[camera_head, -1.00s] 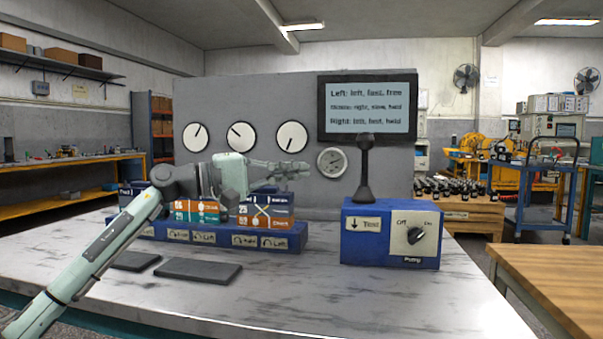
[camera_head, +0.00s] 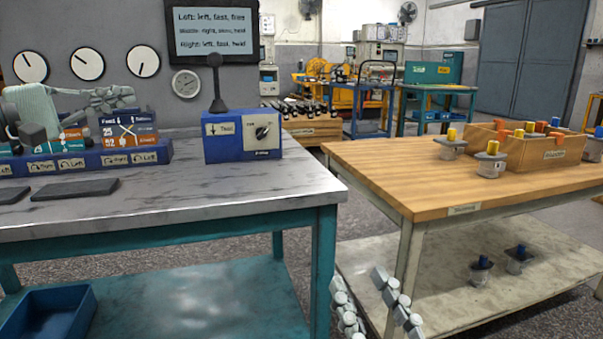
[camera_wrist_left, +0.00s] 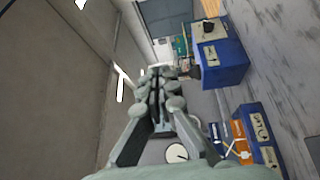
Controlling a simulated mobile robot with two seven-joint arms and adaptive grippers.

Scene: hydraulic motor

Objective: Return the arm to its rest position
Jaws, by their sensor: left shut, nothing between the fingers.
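My left gripper (camera_head: 114,98) reaches in from the left in the head view, in front of the grey gauge panel (camera_head: 112,38). It is shut and empty, above the blue valve block (camera_head: 92,161) with orange and teal labelled parts and touching none of them that I can see. In the left wrist view the fingers (camera_wrist_left: 158,78) are together, with the blue pump box (camera_wrist_left: 222,62) to their right. My right gripper (camera_head: 373,292) shows at the bottom of the head view, fingers apart and empty, in front of the wooden table's lower shelf.
The blue pump box (camera_head: 243,144) with a black lever stands on the marble-topped bench (camera_head: 200,187). A wooden table (camera_head: 430,180) at the right carries a wooden tray (camera_head: 545,152) and several cups. A blue bin (camera_head: 50,315) lies low left. A gap separates the tables.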

